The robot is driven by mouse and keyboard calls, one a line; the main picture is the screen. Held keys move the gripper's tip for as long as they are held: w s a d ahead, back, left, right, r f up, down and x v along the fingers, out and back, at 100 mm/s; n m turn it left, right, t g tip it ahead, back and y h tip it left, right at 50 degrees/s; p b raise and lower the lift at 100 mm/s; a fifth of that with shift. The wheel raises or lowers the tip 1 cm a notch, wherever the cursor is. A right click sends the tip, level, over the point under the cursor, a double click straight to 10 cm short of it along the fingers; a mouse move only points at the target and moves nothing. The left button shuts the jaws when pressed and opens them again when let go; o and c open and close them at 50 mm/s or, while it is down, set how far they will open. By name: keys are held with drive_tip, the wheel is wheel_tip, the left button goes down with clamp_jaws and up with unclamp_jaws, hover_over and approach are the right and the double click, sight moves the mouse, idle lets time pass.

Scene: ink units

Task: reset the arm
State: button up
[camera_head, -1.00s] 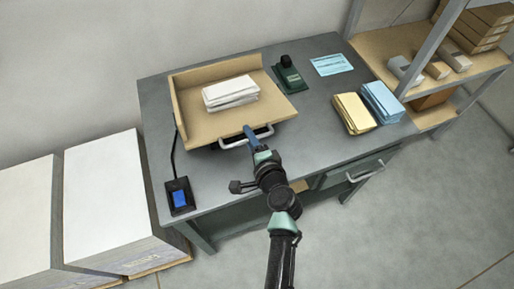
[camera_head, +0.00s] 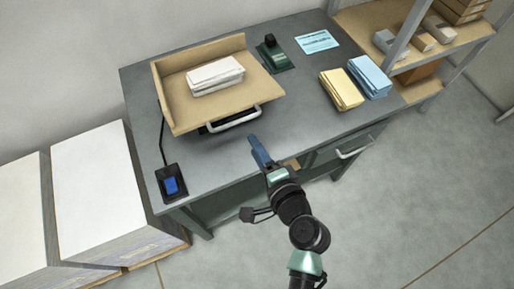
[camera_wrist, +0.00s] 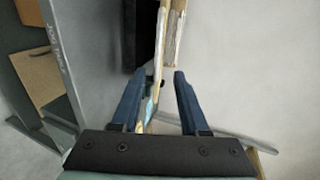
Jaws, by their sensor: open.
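My gripper (camera_head: 259,150) is in front of the wooden tray (camera_head: 180,121) on the grey desk, just right of and below the tray's metal handle (camera_head: 234,120). It is apart from the handle. In the wrist view its two blue fingers (camera_wrist: 154,92) stand apart with nothing held between them. A stack of white paper (camera_head: 215,75) lies in the tray.
A green stamp-like tool (camera_head: 272,53), a blue sheet (camera_head: 317,41), and yellow (camera_head: 341,89) and blue (camera_head: 369,76) stacks lie on the desk. White-topped stacks (camera_head: 100,190) stand at left, shelves (camera_head: 400,60) at right.

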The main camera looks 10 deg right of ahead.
idle(0.4)
drive_tip(key=w+a+r+n+t+h, duration=0.1)
drive_tip(key=w+r+n+t, duration=0.3)
drive_tip(key=r, duration=1.1)
drive_tip(key=w+a+r+n+t, duration=0.1)
drive_tip(key=w+r+n, duration=0.4)
drive_tip(key=r, duration=1)
drive_tip(key=s+r+n+t+h, duration=0.1)
drive_tip(key=s+r+t, duration=0.2)
drive_tip(key=r, duration=0.7)
drive_tip(key=s+a+r+n+t+h, duration=0.1)
drive_tip(key=s+r+n+t, duration=0.1)
drive_tip(key=s+r, duration=0.4)
drive_tip(key=s+r+n+t+h, duration=0.1)
drive_tip(key=s+r+n+t, duration=0.1)
drive_tip(key=r, duration=1.2)
drive_tip(key=shift+s+a+r+t, duration=0.15)
drive_tip(key=shift+s+a+t, duration=0.25)
drive_tip(key=shift+s+t, duration=0.65)
